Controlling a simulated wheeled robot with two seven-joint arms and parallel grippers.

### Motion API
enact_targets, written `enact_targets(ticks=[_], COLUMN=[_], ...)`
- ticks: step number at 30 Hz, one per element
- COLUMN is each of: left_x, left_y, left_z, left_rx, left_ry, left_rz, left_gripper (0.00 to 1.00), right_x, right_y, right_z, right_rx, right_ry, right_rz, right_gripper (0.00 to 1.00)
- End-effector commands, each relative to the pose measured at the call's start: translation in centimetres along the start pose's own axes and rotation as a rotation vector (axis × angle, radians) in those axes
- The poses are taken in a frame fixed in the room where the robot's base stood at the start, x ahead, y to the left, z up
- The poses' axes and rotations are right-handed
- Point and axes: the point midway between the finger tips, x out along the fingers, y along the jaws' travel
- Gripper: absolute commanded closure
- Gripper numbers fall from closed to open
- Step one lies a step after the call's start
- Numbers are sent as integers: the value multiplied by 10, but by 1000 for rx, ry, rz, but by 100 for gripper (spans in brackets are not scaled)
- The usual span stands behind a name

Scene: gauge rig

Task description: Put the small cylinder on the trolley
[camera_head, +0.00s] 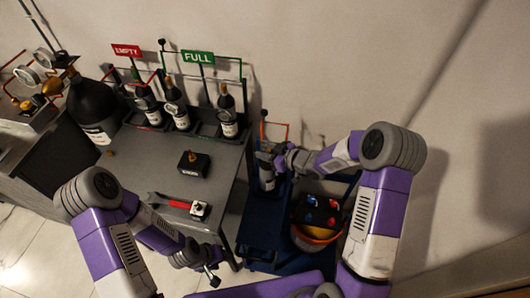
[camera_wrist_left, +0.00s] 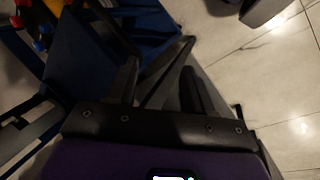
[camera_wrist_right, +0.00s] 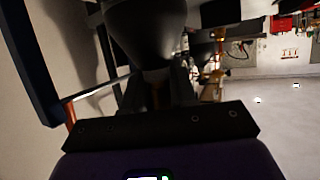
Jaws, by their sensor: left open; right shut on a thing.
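My right gripper (camera_head: 279,162) is shut on a small dark cylinder (camera_head: 266,178) with a pale label, at the back left of the blue trolley (camera_head: 262,222). The cylinder looks roughly upright; I cannot tell whether its base touches the trolley. My left gripper (camera_head: 211,277) is open and empty, low beside the front of the bench and left of the trolley. Its two fingers (camera_wrist_left: 160,80) are apart in the left wrist view, with the blue trolley behind.
The grey bench (camera_head: 222,165) carries a rack of bottle-like cylinders (camera_head: 178,108) under EMPTY (camera_head: 127,51) and FULL (camera_head: 198,57) signs, a black box (camera_head: 193,164) and a red wrench (camera_head: 170,201). A large black cylinder (camera_head: 92,108) stands left. A bucket (camera_head: 312,240) occupies the trolley's right side.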

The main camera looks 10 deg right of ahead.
Motion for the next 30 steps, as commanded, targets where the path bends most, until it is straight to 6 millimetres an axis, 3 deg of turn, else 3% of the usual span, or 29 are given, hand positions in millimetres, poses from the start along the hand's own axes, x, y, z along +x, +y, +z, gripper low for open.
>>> enact_targets(ticks=[6, 7, 12, 23, 30], left_x=[3, 3, 2, -2, -10], left_y=[-1, -1, -1, 1, 4], left_z=[0, 0, 0, 0, 0], left_rx=[0, 0, 0, 0, 0], left_ry=[0, 0, 0, 0, 0], left_rz=[0, 0, 0, 0, 0], left_gripper=[48, 48, 48, 48, 48], right_x=[2, 1, 1, -1, -46], right_y=[0, 0, 0, 0, 2], right_z=[1, 4, 2, -2, -2], right_rx=[-2, 0, 0, 0, 1], right_ry=[6, -1, -1, 0, -1], right_rz=[0, 0, -1, -1, 4], right_gripper=[100, 72, 48, 48, 48])
